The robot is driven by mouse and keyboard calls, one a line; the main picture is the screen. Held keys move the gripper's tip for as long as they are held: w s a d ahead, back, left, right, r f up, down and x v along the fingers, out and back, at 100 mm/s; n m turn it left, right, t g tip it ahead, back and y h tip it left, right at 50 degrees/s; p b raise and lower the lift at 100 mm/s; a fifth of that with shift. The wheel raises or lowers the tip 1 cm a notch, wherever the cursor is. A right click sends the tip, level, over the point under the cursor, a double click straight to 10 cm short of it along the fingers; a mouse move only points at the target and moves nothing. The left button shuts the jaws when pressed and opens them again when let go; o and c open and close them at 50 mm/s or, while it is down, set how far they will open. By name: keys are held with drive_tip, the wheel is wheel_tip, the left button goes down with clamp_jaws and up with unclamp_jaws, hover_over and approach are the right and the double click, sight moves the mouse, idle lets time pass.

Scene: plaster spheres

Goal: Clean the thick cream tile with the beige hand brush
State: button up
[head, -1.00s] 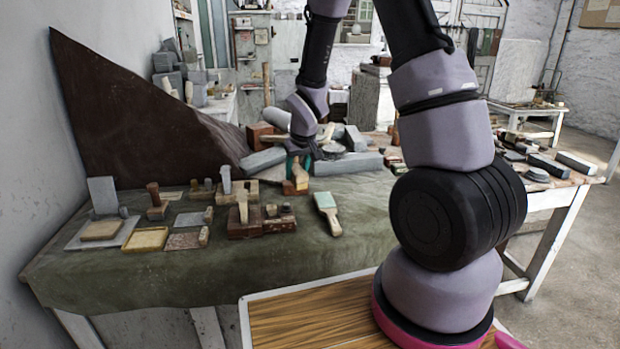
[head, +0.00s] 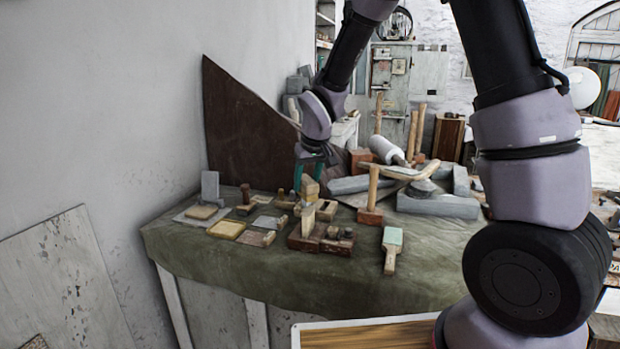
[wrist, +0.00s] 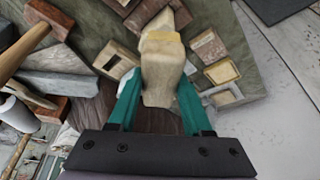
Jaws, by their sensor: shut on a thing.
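My gripper (head: 312,172) is shut on the beige hand brush (head: 310,189) and holds it above the left part of the green-covered table. In the wrist view the brush (wrist: 162,70) sits between the teal fingers and points away from the camera, with a yellowish band near its far part. The thick cream tile (head: 202,212) lies on a flat grey slab (head: 185,218) at the table's left end, left of my gripper and apart from the brush. The wrist view shows several small tiles right of the brush; I cannot tell which is this one.
A yellowish tile (head: 226,230) lies close to the cream tile. Brown wooden blocks (head: 320,241) stand below my gripper. A mallet (head: 371,215) and a green-headed brush (head: 391,245) are further right. A grey block (head: 210,186) stands behind the tile. The front cloth (head: 300,275) is bare.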

drive_tip(key=shift+d+f, duration=0.1)
drive_tip(key=shift+f, duration=2.25)
drive_tip(key=shift+f, duration=0.4)
drive_tip(key=shift+w+a, duration=0.2)
drive_tip(key=shift+w, duration=0.35)
drive_tip(key=shift+w+a, duration=0.2)
drive_tip(key=shift+w, duration=0.3)
drive_tip(key=shift+s, duration=0.1)
drive_tip(key=s, duration=0.1)
drive_tip(key=s+d, duration=0.1)
drive_tip(key=s, duration=0.2)
drive_tip(key=shift+d, duration=0.25)
